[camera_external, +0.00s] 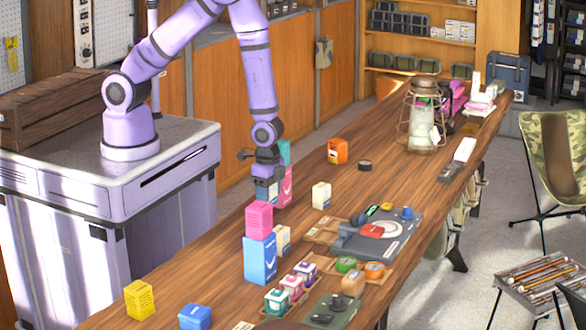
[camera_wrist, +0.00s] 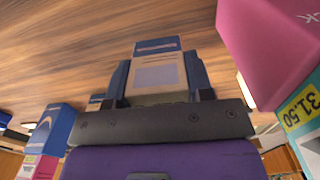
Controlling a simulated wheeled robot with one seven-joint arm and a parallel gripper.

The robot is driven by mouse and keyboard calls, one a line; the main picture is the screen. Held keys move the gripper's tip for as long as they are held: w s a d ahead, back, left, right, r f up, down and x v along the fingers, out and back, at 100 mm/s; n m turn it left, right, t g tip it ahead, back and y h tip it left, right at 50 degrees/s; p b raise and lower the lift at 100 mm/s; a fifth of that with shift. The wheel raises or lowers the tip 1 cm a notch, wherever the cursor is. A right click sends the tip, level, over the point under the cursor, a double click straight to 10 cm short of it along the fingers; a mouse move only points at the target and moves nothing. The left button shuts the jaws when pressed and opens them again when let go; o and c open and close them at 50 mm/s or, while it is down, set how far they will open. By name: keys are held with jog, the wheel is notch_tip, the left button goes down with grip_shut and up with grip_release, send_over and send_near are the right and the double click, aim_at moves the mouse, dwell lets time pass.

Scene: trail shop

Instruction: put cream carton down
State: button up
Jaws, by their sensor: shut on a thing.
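My gripper (camera_external: 267,178) points down and is shut on a cream carton with a pale label and a blue band at its lower end. In the wrist view the carton (camera_wrist: 158,75) sits between the two blue-grey fingers (camera_wrist: 160,80). In the external view the carton (camera_external: 266,198) is mostly covered by the fingers. It is upright and very low over the wooden table (camera_external: 225,275); I cannot tell whether its base touches the wood. A pink box (camera_external: 286,186) with a teal box (camera_external: 284,151) on top stands close at its right.
A pink box (camera_external: 259,220) on a blue box (camera_external: 260,260) stands nearer the camera. Small cream boxes stand at the right (camera_external: 321,195) and behind the blue box (camera_external: 282,240). An orange box (camera_external: 337,150) is farther back. Bare wood lies left of the pink-and-blue stack.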

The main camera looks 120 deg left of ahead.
jog(key=s, duration=0.8)
jog(key=shift+r, duration=0.4)
jog(key=w+d+m, duration=0.1)
jog(key=w+d, duration=0.1)
jog(key=d, duration=0.2)
jog(key=w+d+m, duration=0.2)
jog(key=w+d, duration=0.1)
jog(key=w+d+m, duration=0.2)
jog(key=d, duration=0.2)
jog(key=shift+w+d+r, duration=0.15)
jog(key=shift+w+d, duration=0.1)
jog(key=shift+d, duration=0.05)
jog(key=d+r+m, duration=0.2)
jog(key=d+m, duration=0.4)
jog(key=d, duration=1.2)
jog(key=d+r+m, duration=0.3)
jog(key=d+m, duration=0.3)
jog(key=d, duration=1.1)
send_over(194, 311)
jog(key=shift+a+f, duration=0.15)
jog(key=shift+f, duration=2.5)
